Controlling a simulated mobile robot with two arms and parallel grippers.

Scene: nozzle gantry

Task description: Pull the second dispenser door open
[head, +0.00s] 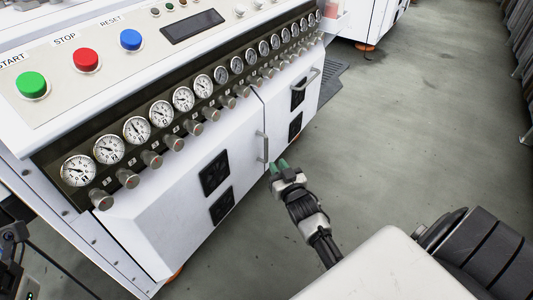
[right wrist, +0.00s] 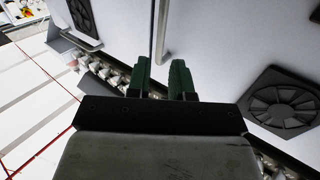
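The white machine front has two lower door panels. The left panel (head: 180,195) carries two black vents and has an upright metal bar handle (head: 262,147) near its right edge; the right panel (head: 279,100) has a slanted handle (head: 308,77) near its top. Both panels look closed. My right gripper (head: 278,165), with green fingertips, is just right of the upright handle's lower end. In the right wrist view, its fingers (right wrist: 161,66) are apart, and a metal bar (right wrist: 161,32) lines up with the gap between them. Contact is unclear. Part of my left arm (head: 12,234) shows at the left edge, fingertips unseen.
A row of gauges (head: 137,130) and knobs (head: 152,160) runs above the doors. Green, red and blue buttons (head: 130,40) sit on the panel higher up. The grey floor (head: 400,130) to the right of the machine is clear. Another white cabinet (head: 370,20) stands beyond.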

